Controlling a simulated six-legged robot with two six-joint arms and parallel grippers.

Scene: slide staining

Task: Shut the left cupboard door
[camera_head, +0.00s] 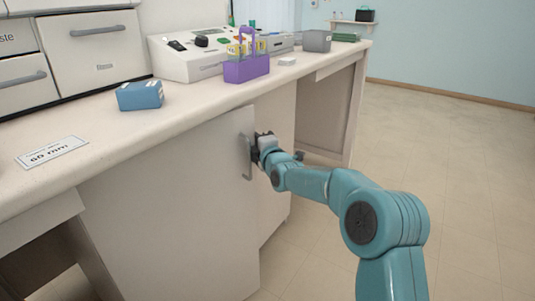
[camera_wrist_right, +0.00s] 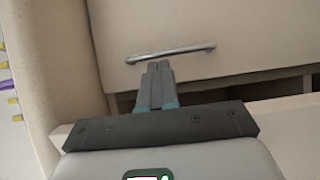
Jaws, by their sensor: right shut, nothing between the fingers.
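The left cupboard door (camera_head: 175,200) is the pale panel under the counter. In the head view its handle edge stands a little out from the panel to its right, so it looks ajar. Its grey bar handle (camera_head: 246,157) also shows in the right wrist view (camera_wrist_right: 170,53), where a dark gap runs along the door edge. My right gripper (camera_head: 257,148) is at the handle edge, just right of the handle. Its fingers (camera_wrist_right: 157,66) are shut and empty, tips close to the handle; contact cannot be told. My left gripper is out of view.
The counter (camera_head: 190,112) overhangs the doors. On it are a blue box (camera_head: 140,95), a purple rack (camera_head: 246,69), a white machine (camera_head: 190,52) and a label (camera_head: 52,151). The right panel (camera_head: 275,165) is beside the door. Floor (camera_head: 440,140) at right is clear.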

